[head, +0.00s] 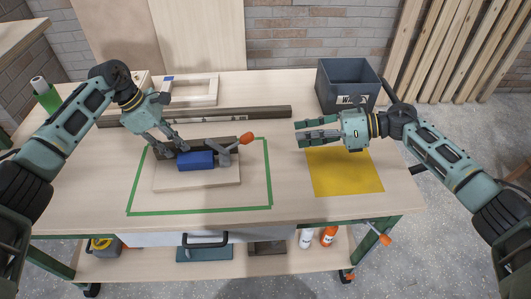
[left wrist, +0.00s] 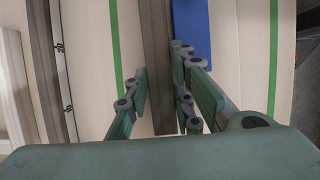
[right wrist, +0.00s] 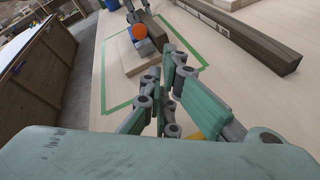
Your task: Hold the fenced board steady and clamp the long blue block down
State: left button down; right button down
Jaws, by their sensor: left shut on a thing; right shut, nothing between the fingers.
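The fenced board (head: 200,183) is a pale wood plate lying inside the green tape outline, with a dark wood fence (left wrist: 155,60) along its far side. The long blue block (head: 196,161) lies on the board against the fence; it also shows in the left wrist view (left wrist: 192,30). A grey clamp (head: 225,159) with an orange-tipped handle (head: 246,138) stands at the block's right end, the handle raised toward the right. Whether its arm presses the block is unclear. My left gripper (head: 176,148) is shut on the fence. My right gripper (head: 300,133) is shut and empty, right of the clamp.
A dark bar (head: 215,115) and a pale wooden frame (head: 195,91) lie behind the board. A grey bin (head: 348,86) stands at the back right. A yellow mat (head: 345,178) lies under my right gripper. The table between clamp and mat is clear.

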jog(key=s, duration=0.1)
jog(key=s+a+n+g, duration=0.1)
jog(key=s+n+g, duration=0.1)
jog(key=shift+a+f, duration=0.2)
jog(key=shift+f, duration=0.2)
jog(key=x, duration=1)
jog(key=shift+r, duration=0.1)
jog(key=shift+r+h, duration=0.25)
jog(key=shift+h, duration=0.05)
